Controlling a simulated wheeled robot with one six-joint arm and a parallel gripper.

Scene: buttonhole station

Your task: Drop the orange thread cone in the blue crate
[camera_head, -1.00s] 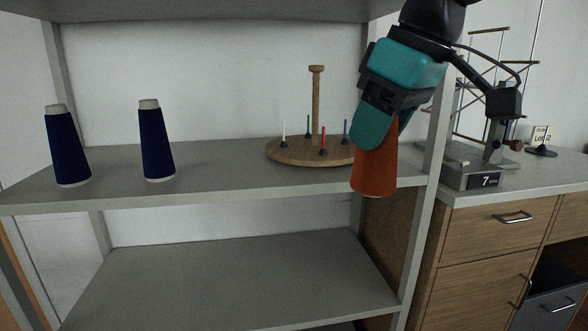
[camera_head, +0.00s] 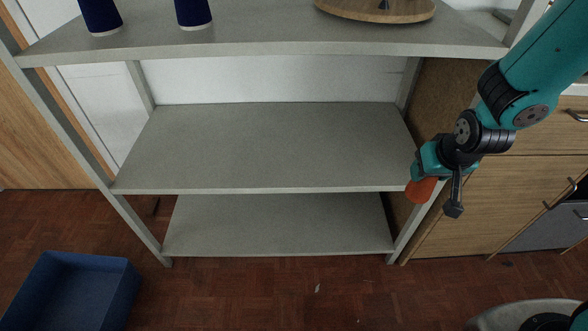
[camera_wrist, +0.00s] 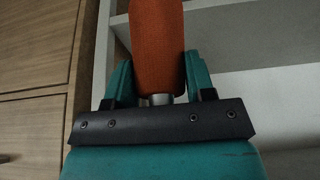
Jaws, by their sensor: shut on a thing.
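The orange thread cone (camera_head: 421,190) is held in my gripper (camera_head: 430,172), in front of the right post of the shelf in the head view. Only part of the cone shows there; the gripper hides the rest. In the wrist view the cone (camera_wrist: 157,45) stands between the two teal fingers of my gripper (camera_wrist: 160,85), which are shut on it. The blue crate (camera_head: 75,285) is on the floor at the lower left of the head view, partly cut off by the frame. It looks empty and is well apart from the gripper.
A grey shelf unit (camera_head: 275,140) stands in the middle, its lower boards bare. Two dark blue cones (camera_head: 100,15) and a round wooden stand (camera_head: 375,8) are on its upper board. Wooden drawers (camera_head: 530,190) are at the right. The floor (camera_head: 270,295) before the shelf is clear.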

